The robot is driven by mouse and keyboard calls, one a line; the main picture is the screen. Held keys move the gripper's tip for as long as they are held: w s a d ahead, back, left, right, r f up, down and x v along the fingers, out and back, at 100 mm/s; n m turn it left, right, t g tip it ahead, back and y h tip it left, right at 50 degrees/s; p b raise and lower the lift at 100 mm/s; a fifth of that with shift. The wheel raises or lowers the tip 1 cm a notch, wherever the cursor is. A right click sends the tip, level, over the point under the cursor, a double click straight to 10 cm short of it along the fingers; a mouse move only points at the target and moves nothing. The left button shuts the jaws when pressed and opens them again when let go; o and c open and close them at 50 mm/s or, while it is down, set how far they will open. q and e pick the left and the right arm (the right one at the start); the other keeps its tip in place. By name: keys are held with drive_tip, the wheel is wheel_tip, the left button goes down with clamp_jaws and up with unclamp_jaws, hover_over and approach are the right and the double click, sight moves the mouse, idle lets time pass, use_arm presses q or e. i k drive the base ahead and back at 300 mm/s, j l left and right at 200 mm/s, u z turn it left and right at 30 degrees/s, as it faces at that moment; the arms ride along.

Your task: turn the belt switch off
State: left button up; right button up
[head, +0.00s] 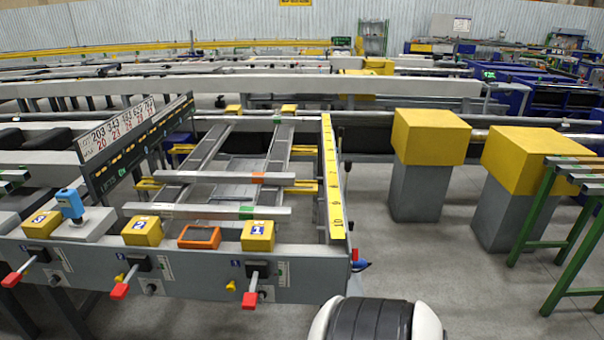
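The runout table's grey front panel (190,272) carries three levers with red grips: a left lever (12,279), a middle lever (120,291) and a right lever (249,300). Each comes out of a black block and slants down toward the lower left. Small dark round knobs and pale label strips sit beside the levers. I cannot tell which control is the belt switch, and no on or off marking is readable. Neither of my grippers shows in the head view.
Yellow numbered blocks, such as the right one (258,235), and an orange-framed device (199,237) sit on the panel's top. A blue-and-red part (359,262) juts from its right end. Yellow-topped pillars (430,137) and a green-legged stand (560,225) are right; floor between is clear.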

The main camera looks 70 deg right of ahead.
sight(355, 257)
drive_tip(key=z, duration=1.85)
drive_tip(key=l, duration=1.55)
drive_tip(key=k+z, duration=0.05)
